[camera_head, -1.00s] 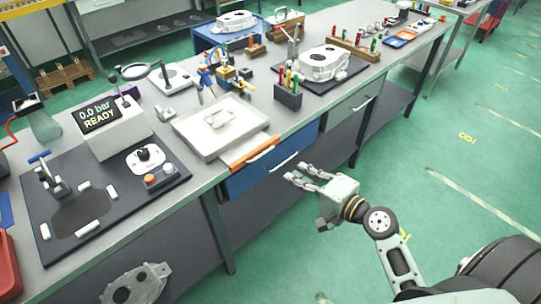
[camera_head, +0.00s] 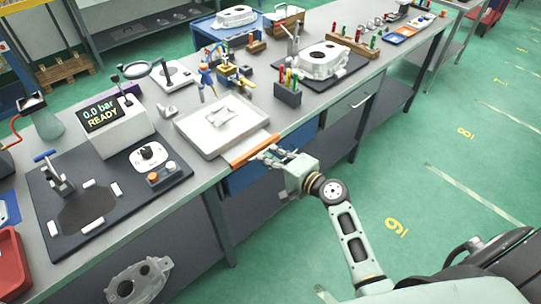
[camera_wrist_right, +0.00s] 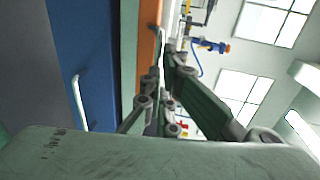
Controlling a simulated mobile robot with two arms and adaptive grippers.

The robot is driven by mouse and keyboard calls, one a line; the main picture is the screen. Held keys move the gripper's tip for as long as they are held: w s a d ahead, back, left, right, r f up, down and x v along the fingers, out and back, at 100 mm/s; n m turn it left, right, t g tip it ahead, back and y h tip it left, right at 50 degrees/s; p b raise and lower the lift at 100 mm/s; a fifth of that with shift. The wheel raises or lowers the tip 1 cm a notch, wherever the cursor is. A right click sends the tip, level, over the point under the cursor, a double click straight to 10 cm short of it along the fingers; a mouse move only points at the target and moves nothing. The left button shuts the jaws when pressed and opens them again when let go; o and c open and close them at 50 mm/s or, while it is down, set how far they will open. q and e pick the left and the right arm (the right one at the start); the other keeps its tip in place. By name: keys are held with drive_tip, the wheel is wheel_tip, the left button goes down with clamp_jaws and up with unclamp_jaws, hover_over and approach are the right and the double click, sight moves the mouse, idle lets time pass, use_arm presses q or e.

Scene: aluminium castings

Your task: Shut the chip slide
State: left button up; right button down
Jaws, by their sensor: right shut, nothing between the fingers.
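The chip slide's orange front strip (camera_head: 247,153) shows at the bench's front edge, just in front of a pale shallow tray (camera_head: 186,126). It stands out a little from the tray's near side. In the wrist view, the orange strip (camera_wrist_right: 148,45) runs upright beside the fingers. My right gripper (camera_head: 262,152) is shut and empty, its fingertips at the right part of the strip; they hide that part. In the wrist view, the fingertips (camera_wrist_right: 165,60) overlap the strip's edge; I cannot tell whether they touch. My left gripper is not in view.
A blue drawer (camera_wrist_right: 85,60) with a pale handle (camera_wrist_right: 77,103) lies below the strip. A black tool holder (camera_head: 287,94) stands on the bench to the right. A display box (camera_head: 118,130) stands to the left. The floor in front is clear.

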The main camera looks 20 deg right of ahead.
sight(255, 148)
drive_tip(key=x, duration=0.2)
drive_tip(key=r+b+x, duration=0.1)
drive_tip(key=x, duration=0.4)
drive_tip(key=shift+w+r+b, duration=0.15)
drive_tip(key=shift+w+b, duration=0.05)
drive_tip(key=shift+b, duration=0.15)
drive_tip(key=shift+r, duration=0.25)
drive_tip(key=shift+r, duration=0.1)
